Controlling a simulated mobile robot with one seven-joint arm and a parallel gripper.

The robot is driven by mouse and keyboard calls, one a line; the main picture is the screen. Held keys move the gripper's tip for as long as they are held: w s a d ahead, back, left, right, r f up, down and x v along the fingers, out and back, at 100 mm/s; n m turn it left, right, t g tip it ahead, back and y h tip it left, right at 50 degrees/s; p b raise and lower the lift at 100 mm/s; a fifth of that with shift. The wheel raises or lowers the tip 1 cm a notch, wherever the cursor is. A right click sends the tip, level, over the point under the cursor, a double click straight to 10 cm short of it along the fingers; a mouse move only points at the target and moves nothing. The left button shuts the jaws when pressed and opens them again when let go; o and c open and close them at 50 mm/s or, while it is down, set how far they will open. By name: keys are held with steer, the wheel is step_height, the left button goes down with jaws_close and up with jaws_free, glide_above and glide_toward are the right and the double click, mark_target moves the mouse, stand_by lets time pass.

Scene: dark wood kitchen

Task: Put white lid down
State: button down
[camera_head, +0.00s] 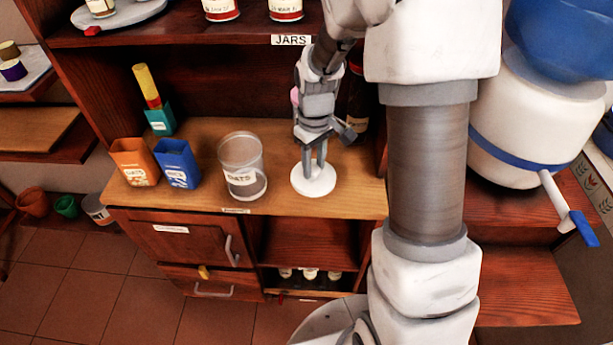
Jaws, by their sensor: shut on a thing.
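The white lid (313,187) is a round disc at the right part of the wooden counter (215,200). My gripper (314,172) points down with its fingers shut on the middle of the lid. The lid looks level and is at or very near the counter surface; I cannot tell whether it touches. A clear jar labelled "OATS" (242,170) stands open, just left of the lid and apart from it.
An orange box (134,163) and a blue box (177,165) stand left of the jar. A teal box with a yellow and red item (160,122) is behind them. A dark bottle (358,100) stands behind my gripper. The shelf labelled "JARS" (291,40) hangs above.

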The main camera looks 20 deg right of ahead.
steer(key=shift+w+a+f, duration=0.7)
steer(key=shift+w+f, duration=0.05)
steer(key=shift+w, duration=0.05)
steer(key=shift+f+b, duration=0.35)
steer(key=shift+f, duration=1.45)
steer(key=shift+f, duration=0.1)
steer(key=shift+f, duration=0.15)
steer(key=c, duration=0.5)
jaws_free()
